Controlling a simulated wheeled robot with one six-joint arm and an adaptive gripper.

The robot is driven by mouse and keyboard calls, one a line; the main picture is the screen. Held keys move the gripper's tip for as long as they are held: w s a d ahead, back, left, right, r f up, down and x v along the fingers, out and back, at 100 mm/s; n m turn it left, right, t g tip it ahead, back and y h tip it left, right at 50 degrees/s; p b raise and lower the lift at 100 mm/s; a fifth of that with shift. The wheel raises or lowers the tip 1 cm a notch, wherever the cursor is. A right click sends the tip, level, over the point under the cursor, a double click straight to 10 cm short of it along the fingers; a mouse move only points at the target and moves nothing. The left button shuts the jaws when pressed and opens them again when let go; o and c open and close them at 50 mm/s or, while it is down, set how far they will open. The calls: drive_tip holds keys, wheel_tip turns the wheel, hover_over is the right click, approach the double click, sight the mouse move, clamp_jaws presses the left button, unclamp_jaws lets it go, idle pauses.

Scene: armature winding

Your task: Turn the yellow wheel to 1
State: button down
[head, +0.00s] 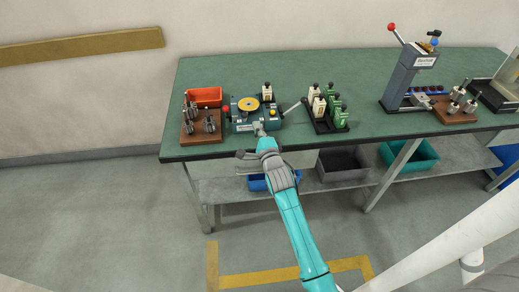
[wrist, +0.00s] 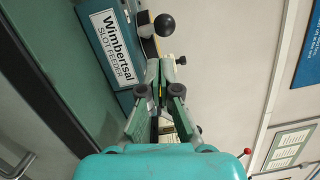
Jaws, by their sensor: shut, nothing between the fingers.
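The yellow wheel (head: 248,104) lies flat on top of a dark blue device, the slot feeder (head: 244,127), on the green bench. The numbers on the wheel are too small to read. My gripper (head: 259,128) is shut and empty at the front right of the device, nearer the bench's front edge than the wheel. The wheel cannot be made out clearly there.
A red knob (head: 226,109) sits at the device's left, and a lever (head: 292,107) sticks out right. A brown block with metal parts (head: 201,137) and a red bin (head: 205,97) stand left. A black tray with cream and green pieces (head: 322,125) stands right. A press (head: 404,78) is farther right.

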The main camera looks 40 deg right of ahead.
drive_tip(key=s+a, duration=0.6)
drive_tip(key=a, duration=0.2)
drive_tip(key=shift+f, duration=0.25)
drive_tip(key=shift+s, duration=0.1)
idle(0.4)
drive_tip(key=s+a+f+n+y, duration=0.35)
drive_tip(key=s+a+n, duration=0.25)
drive_tip(key=s, duration=0.4)
drive_tip(key=s+a+f+n+y, duration=0.2)
drive_tip(key=s+a+f+n, duration=0.3)
drive_tip(key=s, duration=0.6)
drive_tip(key=s+a+r+n+g+y, duration=0.1)
drive_tip(key=s+a+r+n, duration=0.2)
drive_tip(key=s+n, duration=0.4)
drive_tip(key=s+a+r+n+g+y, duration=0.1)
drive_tip(key=s+a+r+n, duration=0.2)
drive_tip(key=s, duration=1.1)
wheel_tip(320, 180, up, 3)
drive_tip(key=n, duration=0.3)
drive_tip(key=shift+a+r+n, duration=0.2)
drive_tip(key=shift+n, duration=0.2)
